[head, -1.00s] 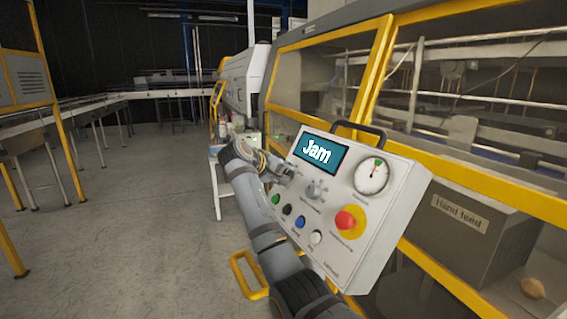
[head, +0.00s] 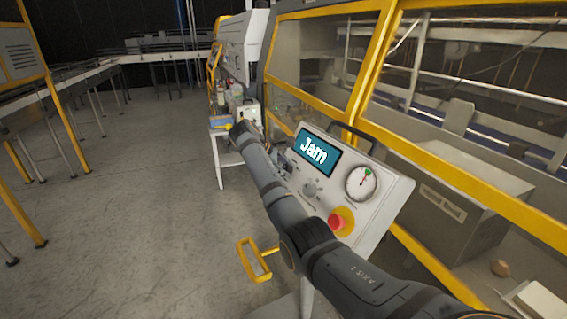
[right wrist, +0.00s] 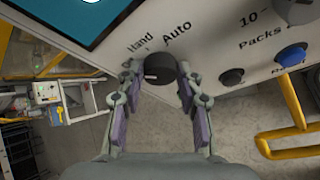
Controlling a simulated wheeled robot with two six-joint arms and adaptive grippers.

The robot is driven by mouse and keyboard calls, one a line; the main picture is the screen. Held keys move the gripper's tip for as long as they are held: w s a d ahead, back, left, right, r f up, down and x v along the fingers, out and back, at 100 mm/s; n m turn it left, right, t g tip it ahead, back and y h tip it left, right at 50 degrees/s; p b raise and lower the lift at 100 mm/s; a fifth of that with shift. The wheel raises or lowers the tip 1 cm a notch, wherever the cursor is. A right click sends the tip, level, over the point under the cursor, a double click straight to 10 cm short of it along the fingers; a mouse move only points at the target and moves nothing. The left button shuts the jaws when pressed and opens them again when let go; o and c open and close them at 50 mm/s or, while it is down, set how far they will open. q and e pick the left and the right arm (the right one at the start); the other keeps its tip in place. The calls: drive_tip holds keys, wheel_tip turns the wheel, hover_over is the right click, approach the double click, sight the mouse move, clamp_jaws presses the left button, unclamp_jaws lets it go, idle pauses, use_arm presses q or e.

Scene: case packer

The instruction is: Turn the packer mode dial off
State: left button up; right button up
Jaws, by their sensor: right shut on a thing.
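The packer mode dial (right wrist: 160,68) is a dark round knob on the pale control panel (head: 378,205), with the labels Hand and Auto printed above it in the right wrist view. Another label beside Hand is partly covered by a finger. My right gripper (right wrist: 159,78) is shut on the dial, one finger on each side. I cannot tell exactly which label the dial points at. In the head view my right arm hides the dial and most of the gripper. The panel's screen (head: 315,152) reads Jam. My left gripper is not in view.
The panel also carries a second knob (head: 311,188), a gauge (head: 361,182) and a red emergency button (head: 341,221). A dark button (right wrist: 231,77) and a blue button (right wrist: 291,56) sit right of the dial. A yellow handle (head: 257,262) sticks out below.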

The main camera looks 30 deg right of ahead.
drive_tip(key=shift+w+r+n+g, duration=0.1)
drive_tip(key=shift+n+g, duration=0.2)
drive_tip(key=shift+n, duration=0.6)
drive_tip(key=o, duration=1.2)
drive_tip(key=v, duration=1.2)
drive_tip(key=shift+w+d+r, duration=0.1)
drive_tip(key=shift+w+d, duration=0.05)
drive_tip(key=shift+d, duration=0.05)
